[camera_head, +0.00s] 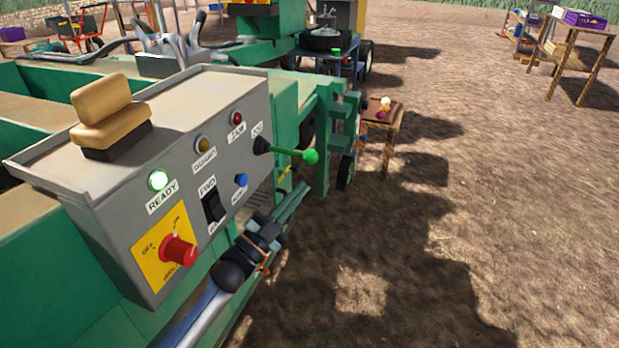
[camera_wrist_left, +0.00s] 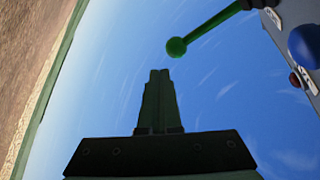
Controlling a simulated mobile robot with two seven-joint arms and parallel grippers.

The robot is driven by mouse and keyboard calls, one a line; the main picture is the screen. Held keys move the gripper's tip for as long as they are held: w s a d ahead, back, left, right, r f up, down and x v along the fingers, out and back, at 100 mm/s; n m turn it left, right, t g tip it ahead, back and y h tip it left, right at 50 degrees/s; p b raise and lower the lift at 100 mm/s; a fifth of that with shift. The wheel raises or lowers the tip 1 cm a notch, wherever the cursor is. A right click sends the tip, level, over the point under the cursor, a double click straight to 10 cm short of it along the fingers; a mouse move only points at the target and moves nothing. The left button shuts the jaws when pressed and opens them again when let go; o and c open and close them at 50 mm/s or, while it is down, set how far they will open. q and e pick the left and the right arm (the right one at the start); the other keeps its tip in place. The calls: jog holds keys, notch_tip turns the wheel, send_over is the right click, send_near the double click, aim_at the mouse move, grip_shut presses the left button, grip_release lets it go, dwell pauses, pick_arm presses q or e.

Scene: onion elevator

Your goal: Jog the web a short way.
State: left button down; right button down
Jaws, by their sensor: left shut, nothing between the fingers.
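A grey control box (camera_head: 115,215) is on the green machine. Its front has a blue button (camera_head: 241,180), a black rocker (camera_head: 212,206) under an "FWD" label, and a red knob (camera_head: 179,250) on a yellow plate. The button's label is too small to read. The READY lamp (camera_head: 158,181) glows pale green. My left gripper (camera_head: 302,188) is shut and empty, right of and apart from the button, below the green-knobbed lever (camera_head: 310,156). In the left wrist view the shut fingers (camera_wrist_left: 158,74) point up, with the blue button (camera_wrist_left: 305,46) at the right edge. No web is recognisable.
An amber lamp (camera_head: 202,144) and a red lamp (camera_head: 237,118) look unlit. A tan padded block (camera_head: 110,115) sits on top of the box. A small wooden table (camera_head: 397,124) stands beyond the machine. Bare ground lies open at the right.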

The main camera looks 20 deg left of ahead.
pick_arm(q)
jog(key=shift+v, duration=2.3)
jog(key=shift+s+d, duration=0.1)
pick_arm(e)
jog(key=shift+r, duration=0.1)
